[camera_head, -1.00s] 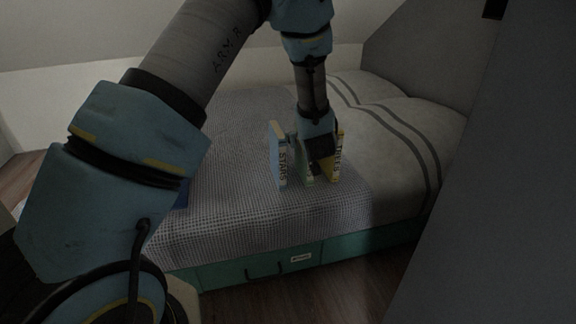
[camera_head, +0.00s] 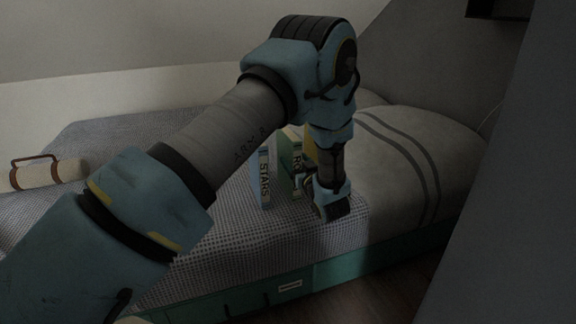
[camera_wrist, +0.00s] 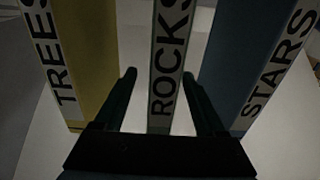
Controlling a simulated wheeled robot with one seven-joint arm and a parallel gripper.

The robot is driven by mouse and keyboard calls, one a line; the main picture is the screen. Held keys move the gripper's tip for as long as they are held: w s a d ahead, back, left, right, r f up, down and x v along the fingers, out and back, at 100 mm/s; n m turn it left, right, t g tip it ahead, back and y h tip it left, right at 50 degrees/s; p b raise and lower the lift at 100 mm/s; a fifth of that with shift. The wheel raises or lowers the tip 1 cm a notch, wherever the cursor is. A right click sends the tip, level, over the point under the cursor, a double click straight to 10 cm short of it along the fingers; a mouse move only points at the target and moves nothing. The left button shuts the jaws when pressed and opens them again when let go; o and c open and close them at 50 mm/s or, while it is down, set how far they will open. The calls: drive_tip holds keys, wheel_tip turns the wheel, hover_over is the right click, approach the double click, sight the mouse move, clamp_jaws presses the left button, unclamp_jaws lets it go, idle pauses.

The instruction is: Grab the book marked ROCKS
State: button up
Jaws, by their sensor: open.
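The ROCKS book (camera_wrist: 165,75) stands upright in the middle of the wrist view, its lettered spine facing my gripper (camera_wrist: 160,78). My gripper is open, with one finger on each side of that spine; I cannot tell whether either touches it. In the head view the green ROCKS book (camera_head: 288,172) is partly hidden by my arm, and my gripper (camera_head: 303,183) is low at its front. The blue STARS book (camera_head: 263,182) stands to its left. The yellow TREES book (camera_head: 310,148) is behind my wrist, mostly hidden.
In the wrist view TREES (camera_wrist: 92,55) is left of my fingers and STARS (camera_wrist: 240,60) is right, with narrow gaps. The books stand on a bed with a grey woven cover (camera_head: 225,235). A striped pillow (camera_head: 420,150) lies right. A pale roll with brown straps (camera_head: 48,174) lies far left.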

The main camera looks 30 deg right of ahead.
drive_tip(key=w, duration=0.2)
drive_tip(key=w+b, duration=0.1)
drive_tip(key=w, duration=0.1)
drive_tip(key=shift+w+d+f, duration=0.1)
drive_tip(key=shift+w+f, duration=0.1)
drive_tip(key=shift+w, duration=0.2)
drive_tip(key=shift+w+d, duration=0.1)
drive_tip(key=shift+w, duration=0.25)
clamp_jaws()
drive_tip(key=shift+r, duration=0.1)
